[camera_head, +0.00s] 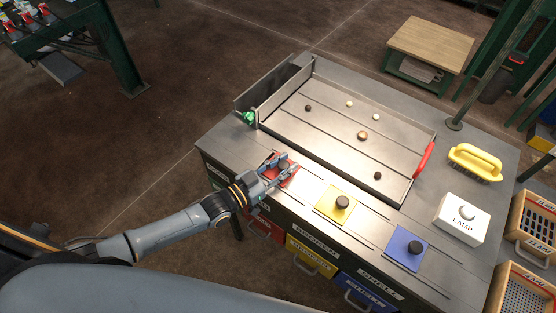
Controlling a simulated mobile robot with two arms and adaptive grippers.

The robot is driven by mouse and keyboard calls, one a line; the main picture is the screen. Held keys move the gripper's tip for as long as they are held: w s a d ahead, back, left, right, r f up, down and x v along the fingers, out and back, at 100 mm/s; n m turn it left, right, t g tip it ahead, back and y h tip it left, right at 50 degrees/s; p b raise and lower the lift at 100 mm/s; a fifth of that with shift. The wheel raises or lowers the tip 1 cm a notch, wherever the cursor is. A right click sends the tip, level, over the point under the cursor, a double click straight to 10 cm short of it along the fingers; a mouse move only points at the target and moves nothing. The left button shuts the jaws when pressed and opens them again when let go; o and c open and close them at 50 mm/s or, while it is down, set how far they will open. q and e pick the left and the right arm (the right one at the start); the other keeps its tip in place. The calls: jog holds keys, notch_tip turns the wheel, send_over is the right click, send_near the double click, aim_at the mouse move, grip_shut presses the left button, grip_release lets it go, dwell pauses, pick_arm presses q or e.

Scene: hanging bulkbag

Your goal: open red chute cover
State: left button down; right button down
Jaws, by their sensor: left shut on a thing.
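The red chute cover (291,181) is a square plate on the front part of the metal bench, at the left of a row of covers. My left gripper (284,167) reaches in from the left and is over the red cover, shut on its dark knob. The fingers hide most of the knob and part of the plate. The cover appears to lie flat on the bench; I cannot tell whether it has shifted. My right gripper is not in view.
A yellow cover (327,211) and a blue cover (398,254) with dark knobs lie to the right. Behind is a shallow tray (330,128) with several small pieces and a red handle (423,160). A yellow brush (475,160) and a white lamp box (448,222) stand at right.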

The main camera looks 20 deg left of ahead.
aim_at(303, 185)
pick_arm(q)
jog(key=d, duration=0.2)
jog(key=s+d, duration=0.1)
jog(key=d, duration=0.1)
jog(key=s+d, duration=0.1)
jog(key=d, duration=0.1)
jog(key=shift+s+d+p, duration=0.15)
jog(key=shift+d+p, duration=0.05)
jog(key=shift+p, duration=0.2)
jog(key=shift+a, duration=0.1)
jog(key=c, duration=1)
grip_release()
jog(key=v, duration=1.2)
jog(key=shift+s, duration=0.1)
